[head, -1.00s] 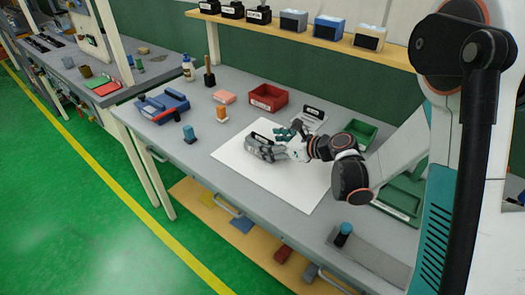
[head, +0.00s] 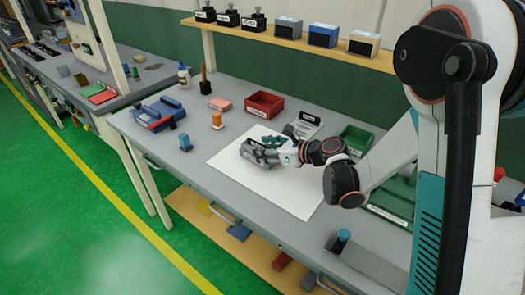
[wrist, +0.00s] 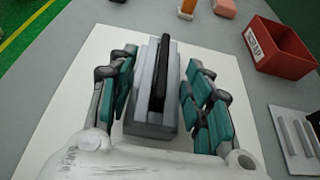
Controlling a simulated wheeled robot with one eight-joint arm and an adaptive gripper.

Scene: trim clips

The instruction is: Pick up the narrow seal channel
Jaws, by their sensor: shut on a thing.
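The narrow seal channel (wrist: 142,100) is a grey, long block with a raised black strip along its top. In the wrist view it lies between my two teal fingers, pointing away from me. My gripper (wrist: 160,62) is shut on its sides, although a thin gap seems to show beside the right finger. In the head view my gripper (head: 265,148) is low over a white sheet (head: 275,185) with the grey channel (head: 256,154) at its fingers. My fingers partly hide the channel there. I cannot tell whether it touches the sheet.
The front of the sheet is clear.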

